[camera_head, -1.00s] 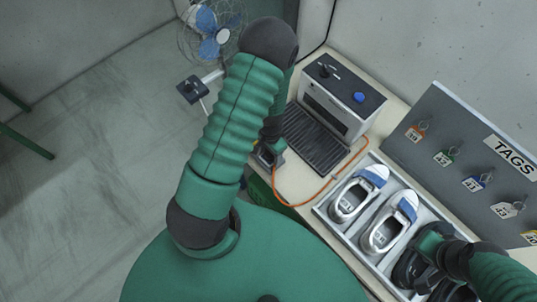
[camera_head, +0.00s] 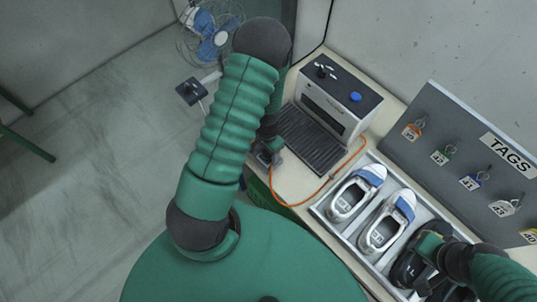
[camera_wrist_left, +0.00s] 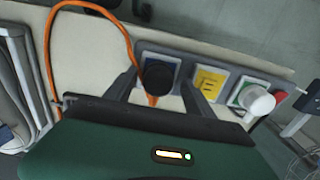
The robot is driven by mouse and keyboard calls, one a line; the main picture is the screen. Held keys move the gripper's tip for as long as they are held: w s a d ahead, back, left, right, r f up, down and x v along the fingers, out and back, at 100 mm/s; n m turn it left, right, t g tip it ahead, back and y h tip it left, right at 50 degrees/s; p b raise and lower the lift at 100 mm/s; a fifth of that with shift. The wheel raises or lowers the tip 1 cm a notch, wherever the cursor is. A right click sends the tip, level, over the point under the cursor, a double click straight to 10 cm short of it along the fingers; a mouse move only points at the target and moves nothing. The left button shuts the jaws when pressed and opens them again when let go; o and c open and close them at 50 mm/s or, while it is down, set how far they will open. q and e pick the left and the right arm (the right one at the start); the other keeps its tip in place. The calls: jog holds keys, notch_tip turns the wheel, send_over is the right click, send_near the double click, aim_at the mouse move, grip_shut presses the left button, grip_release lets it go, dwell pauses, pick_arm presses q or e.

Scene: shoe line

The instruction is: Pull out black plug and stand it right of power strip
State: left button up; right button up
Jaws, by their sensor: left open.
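The black plug (camera_wrist_left: 158,77) sits in the blue socket at the left end of the grey power strip (camera_wrist_left: 146,48) in the left wrist view. An orange cord (camera_wrist_left: 48,45) shows beside it and loops up and left. My left gripper (camera_wrist_left: 160,90) is open, with one finger on each side of the plug; I cannot tell whether they touch it. In the head view my left gripper (camera_head: 268,153) is at the counter's left edge, and my arm hides most of the strip there. My right gripper (camera_head: 432,250) is over a black shoe (camera_head: 408,267); its jaws are unclear.
A white plug (camera_wrist_left: 258,101) is in the green socket; the yellow socket (camera_wrist_left: 210,82) is empty. A red switch (camera_wrist_left: 282,96) ends the strip. A machine (camera_head: 338,95) stands behind, a shoe tray (camera_head: 320,210) to the right. Bare counter (camera_head: 290,180) lies between strip and tray.

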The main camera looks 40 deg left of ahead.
pick_arm(q)
jog(key=shift+a+f, duration=0.1)
jog(key=shift+a, duration=0.25)
jog(key=shift+f, duration=0.1)
jog(key=shift+d, duration=0.5)
jog(key=shift+c, duration=2.3)
grip_shut()
pick_arm(e)
jog(key=shift+a, duration=0.2)
pick_arm(q)
jog(key=shift+r, duration=0.25)
pick_arm(e)
jog(key=shift+r, duration=0.15)
